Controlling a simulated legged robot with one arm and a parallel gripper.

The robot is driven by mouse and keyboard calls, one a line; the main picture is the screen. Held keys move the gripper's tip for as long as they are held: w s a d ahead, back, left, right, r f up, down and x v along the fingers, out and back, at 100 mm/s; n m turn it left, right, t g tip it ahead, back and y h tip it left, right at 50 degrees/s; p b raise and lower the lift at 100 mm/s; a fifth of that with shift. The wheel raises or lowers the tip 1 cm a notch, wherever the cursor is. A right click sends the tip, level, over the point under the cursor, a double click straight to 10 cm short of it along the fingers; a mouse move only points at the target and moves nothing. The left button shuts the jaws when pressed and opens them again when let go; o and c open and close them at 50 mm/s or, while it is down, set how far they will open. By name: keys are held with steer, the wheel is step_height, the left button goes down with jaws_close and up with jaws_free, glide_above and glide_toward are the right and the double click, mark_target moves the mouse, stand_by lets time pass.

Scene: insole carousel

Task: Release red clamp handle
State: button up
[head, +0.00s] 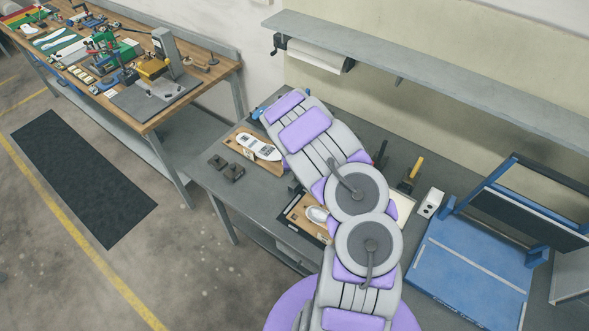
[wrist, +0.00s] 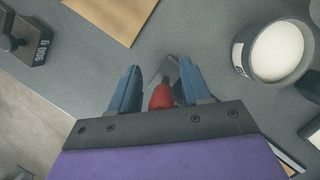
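The red clamp handle (wrist: 161,97) shows in the wrist view as a short red grip with a thin metal part beyond its tip. My gripper (wrist: 160,68) has its two blue fingers on either side of the handle, with a narrow gap visible on each side. The fingers look open around the handle and not pressed on it. The rest of the clamp is hidden behind the gripper body. In the head view my arm covers the handle, and only a bit of blue finger (head: 257,114) shows at the arm's end.
A grey bench (head: 250,196) lies beneath. Near my gripper are a dark weight (wrist: 28,48), a brown board (wrist: 118,15) and a round pot with white contents (wrist: 276,50). A blue frame (head: 470,265) stands at right, and a shelf (head: 440,75) runs above the bench.

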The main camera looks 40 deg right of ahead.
steer(key=shift+s+r, duration=0.1)
steer(key=shift+s, duration=0.1)
steer(key=v, duration=1.7)
steer(key=shift+r, duration=0.1)
stand_by(0.3)
